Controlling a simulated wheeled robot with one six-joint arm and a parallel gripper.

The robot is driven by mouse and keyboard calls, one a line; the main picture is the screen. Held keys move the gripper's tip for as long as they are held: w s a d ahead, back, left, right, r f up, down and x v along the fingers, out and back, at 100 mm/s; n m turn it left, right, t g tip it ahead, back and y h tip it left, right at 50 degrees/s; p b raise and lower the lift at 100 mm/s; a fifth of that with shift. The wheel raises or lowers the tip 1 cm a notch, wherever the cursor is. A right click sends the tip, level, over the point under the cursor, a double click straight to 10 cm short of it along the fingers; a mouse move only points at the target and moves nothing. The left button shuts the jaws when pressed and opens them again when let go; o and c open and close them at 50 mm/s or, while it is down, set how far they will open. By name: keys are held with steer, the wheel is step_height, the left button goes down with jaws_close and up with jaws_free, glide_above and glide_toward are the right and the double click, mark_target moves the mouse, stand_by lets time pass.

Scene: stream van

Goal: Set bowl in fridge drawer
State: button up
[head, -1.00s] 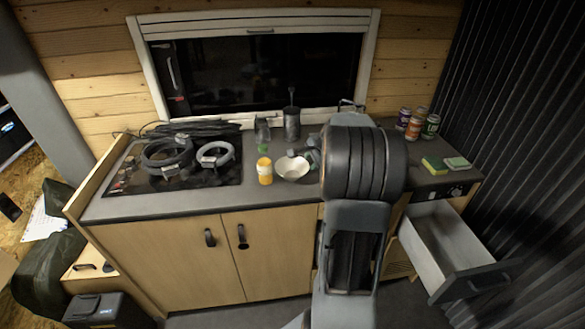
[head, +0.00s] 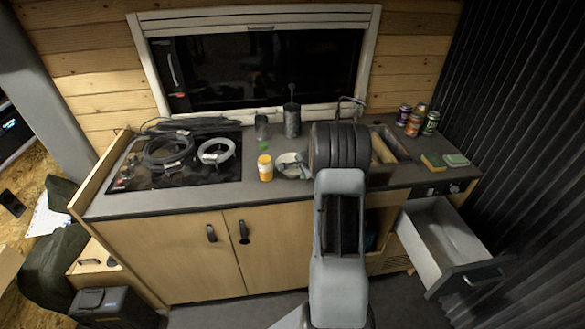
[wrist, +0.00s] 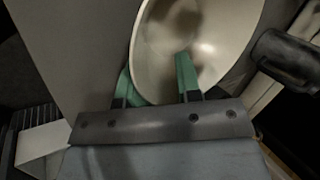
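The pale bowl (head: 288,160) sits on the counter beside the yellow jar, partly hidden by my gripper (head: 303,166). In the wrist view the bowl (wrist: 222,30) fills the upper middle. My gripper (wrist: 158,82) has green fingers apart, with the bowl's rim between them: the right finger is inside the bowl, the left finger outside it. No firm closing on the wall shows. The fridge drawer (head: 418,257) is pulled open at the lower right of the counter, and its visible inside looks empty.
A yellow jar (head: 265,168) stands just left of the bowl. Hoses (head: 168,152) lie on the hob. Several cans (head: 414,124) and two small boxes or sponges (head: 434,161) are at the right. A faucet (head: 350,105) rises behind my arm.

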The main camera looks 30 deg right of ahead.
steer(key=shift+w+f, duration=0.15)
steer(key=shift+f, duration=0.15)
jaws_close()
stand_by(0.5)
